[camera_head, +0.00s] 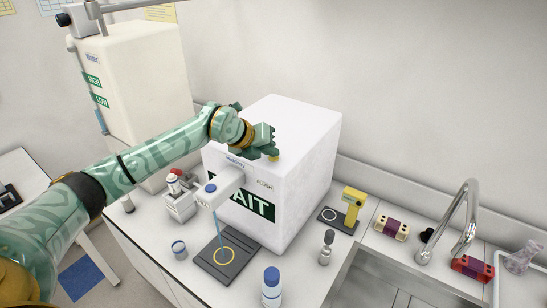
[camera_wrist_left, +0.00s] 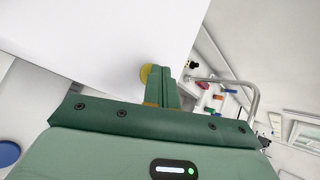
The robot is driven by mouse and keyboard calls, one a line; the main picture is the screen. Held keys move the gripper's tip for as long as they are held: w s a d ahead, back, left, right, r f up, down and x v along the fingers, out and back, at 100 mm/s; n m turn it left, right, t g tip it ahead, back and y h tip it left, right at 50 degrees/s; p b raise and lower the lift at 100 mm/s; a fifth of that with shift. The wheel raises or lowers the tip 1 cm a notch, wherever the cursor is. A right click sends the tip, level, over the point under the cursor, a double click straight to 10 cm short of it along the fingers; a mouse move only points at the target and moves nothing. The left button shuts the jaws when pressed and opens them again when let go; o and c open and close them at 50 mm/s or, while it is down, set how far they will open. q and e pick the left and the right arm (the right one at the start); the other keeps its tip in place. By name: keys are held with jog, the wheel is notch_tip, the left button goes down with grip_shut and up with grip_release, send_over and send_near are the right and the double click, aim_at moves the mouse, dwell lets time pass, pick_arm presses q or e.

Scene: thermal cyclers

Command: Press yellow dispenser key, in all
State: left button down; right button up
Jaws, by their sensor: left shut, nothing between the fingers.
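The white box-shaped dispenser (camera_head: 313,150) stands on the bench, with a green sign ending in "AIT" on its front and a spout with a blue top (camera_head: 210,188). A small yellow key (camera_head: 274,158) shows at the upper front of the box, partly hidden by my left gripper (camera_head: 271,149). In the left wrist view the round yellow key (camera_wrist_left: 145,74) lies against the white surface, right beside my shut fingertips (camera_wrist_left: 165,73). The fingers hold nothing. I cannot tell whether they touch the key. My right gripper is not in view.
A dark pad with a yellow ring (camera_head: 228,258) lies below the spout. A blue-capped bottle (camera_head: 271,288), a small yellow device (camera_head: 352,208), tube racks (camera_head: 391,228) and a sink with a tap (camera_head: 464,222) are nearby. A tall cream tank (camera_head: 145,85) stands behind my left arm.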

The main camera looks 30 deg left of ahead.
aim_at(270, 159)
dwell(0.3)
pick_arm(q)
jog(key=shift+r+p, duration=0.6)
jog(key=shift+r, duration=0.2)
jog(key=shift+r+p, duration=1.75)
jog(key=shift+r, duration=0.8)
jog(key=shift+f, duration=0.1)
